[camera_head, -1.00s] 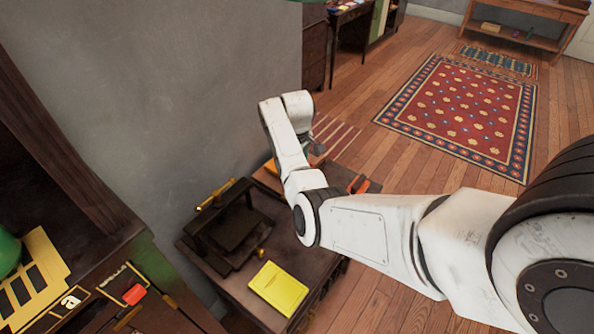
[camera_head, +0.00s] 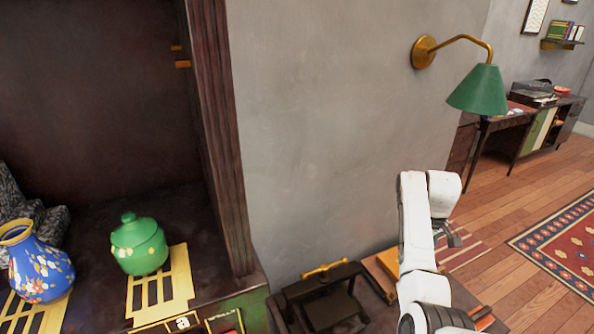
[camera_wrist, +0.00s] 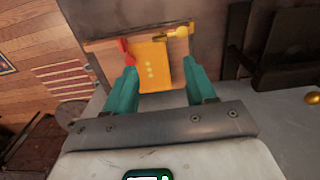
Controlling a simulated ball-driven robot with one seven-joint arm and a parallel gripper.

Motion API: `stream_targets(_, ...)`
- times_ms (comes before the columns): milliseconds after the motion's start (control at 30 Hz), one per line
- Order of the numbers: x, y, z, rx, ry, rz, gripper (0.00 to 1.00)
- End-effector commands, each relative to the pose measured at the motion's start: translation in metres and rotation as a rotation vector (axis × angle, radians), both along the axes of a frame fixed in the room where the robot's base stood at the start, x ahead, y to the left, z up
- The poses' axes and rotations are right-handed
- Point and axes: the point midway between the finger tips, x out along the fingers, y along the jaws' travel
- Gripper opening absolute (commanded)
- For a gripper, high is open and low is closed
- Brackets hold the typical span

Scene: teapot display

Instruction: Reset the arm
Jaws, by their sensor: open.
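My gripper (camera_wrist: 161,88) shows in the wrist view with its two teal fingers apart and nothing between them. Beyond the fingers lies a wooden board or box (camera_wrist: 163,48) with a yellow-orange panel (camera_wrist: 153,65), a red piece and a yellow piece at its edge. In the head view my white arm rises at the lower right, over the low dark table, with the gripper (camera_head: 448,238) mostly hidden behind the wrist.
A green lidded pot (camera_head: 139,245) and a blue flowered vase (camera_head: 40,268) stand in the dark cabinet at left. A green wall lamp (camera_head: 478,92) juts from the grey wall. A dark stand (camera_head: 318,300) with a brass handle is beside my arm. Open floor lies right.

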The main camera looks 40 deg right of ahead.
Motion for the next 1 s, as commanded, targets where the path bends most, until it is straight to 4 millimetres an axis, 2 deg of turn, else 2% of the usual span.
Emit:
stream_targets(167, 0.0, 0.004, -0.004, -0.003, 0.002, 0.001, 0.55)
stream_targets(267, -0.003, 0.02, -0.016, -0.014, 0.009, 0.002, 0.55)
stream_targets(333, -0.006, 0.039, -0.03, -0.029, 0.016, 0.003, 0.55)
stream_targets(500, -0.021, 0.101, -0.064, -0.074, 0.018, 0.018, 0.55)
stream_targets(700, -0.051, 0.179, -0.09, -0.104, -0.002, 0.052, 0.55)
stream_targets(867, -0.084, 0.241, -0.099, -0.105, -0.029, 0.091, 0.55)
stream_targets(1000, -0.12, 0.29, -0.098, -0.086, -0.052, 0.123, 0.55)
